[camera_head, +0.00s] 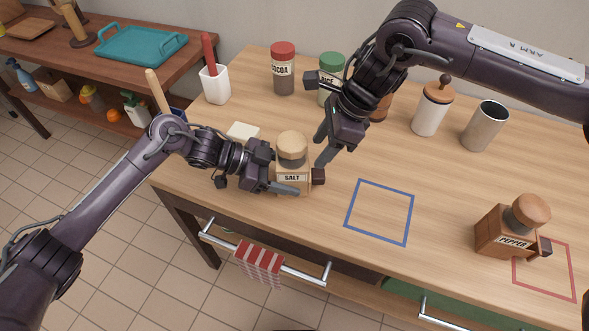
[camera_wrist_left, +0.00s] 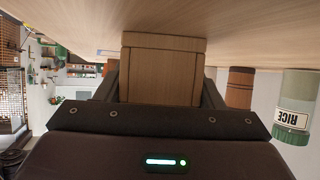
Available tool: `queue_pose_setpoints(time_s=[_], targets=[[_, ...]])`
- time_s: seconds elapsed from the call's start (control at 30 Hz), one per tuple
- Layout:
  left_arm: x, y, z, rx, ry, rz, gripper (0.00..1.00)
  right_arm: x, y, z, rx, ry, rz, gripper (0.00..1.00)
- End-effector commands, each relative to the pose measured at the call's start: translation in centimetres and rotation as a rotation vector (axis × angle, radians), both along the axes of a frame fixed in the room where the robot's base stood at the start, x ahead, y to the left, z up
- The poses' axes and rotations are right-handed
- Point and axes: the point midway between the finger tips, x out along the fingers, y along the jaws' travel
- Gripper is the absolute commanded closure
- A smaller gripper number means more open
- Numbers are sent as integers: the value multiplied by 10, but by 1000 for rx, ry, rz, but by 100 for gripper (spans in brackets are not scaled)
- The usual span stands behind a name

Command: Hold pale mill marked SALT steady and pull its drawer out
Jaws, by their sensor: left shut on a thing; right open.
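The pale mill marked SALT (camera_head: 292,178) stands upright near the table's front edge, with a rounded wooden top. A dark drawer knob (camera_head: 318,176) sticks out from its right side; the drawer looks closed. My left gripper (camera_head: 282,174) is shut on the mill's body from the left. In the left wrist view the mill's wooden body (camera_wrist_left: 162,75) fills the space between the fingers. My right gripper (camera_head: 322,148) is open, just above and behind the knob. I cannot tell whether it touches the knob.
A blue square outline (camera_head: 347,223) lies right of the mill, with bare table around it. The brown PEPPER mill (camera_head: 497,242) stands by a red outline (camera_head: 545,290). Cocoa (camera_head: 284,75) and rice (camera_head: 330,88) jars, a white canister (camera_head: 430,115) and a metal cup (camera_head: 484,128) stand behind.

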Motion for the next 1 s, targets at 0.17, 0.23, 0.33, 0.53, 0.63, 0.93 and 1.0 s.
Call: queue_pose_setpoints(time_s=[0.17, 0.23, 0.33, 0.53, 0.63, 0.93, 1.0], targets=[[0, 0, 0, 0, 0, 1, 69, -4, 0, -9, 0, 9, 4, 51], [0, 0, 0, 0, 0, 1, 69, -4, 0, -18, 1, 8, 3, 51], [0, 0, 0, 0, 0, 1, 69, -4, 0, -32, 1, 10, 2, 51], [0, 0, 0, 0, 0, 1, 69, -4, 0, -62, 1, 10, 3, 51], [0, 0, 0, 0, -1, 0, 69, -4, 0, -77, 0, 10, 1, 51], [0, -1, 0, -2, -1, 0, 69, -4, 1, -99, 0, 9, 3, 51], [0, -1, 0, -1, -1, 0, 69, -4, 1, -100, 1, 8, 3, 51]])
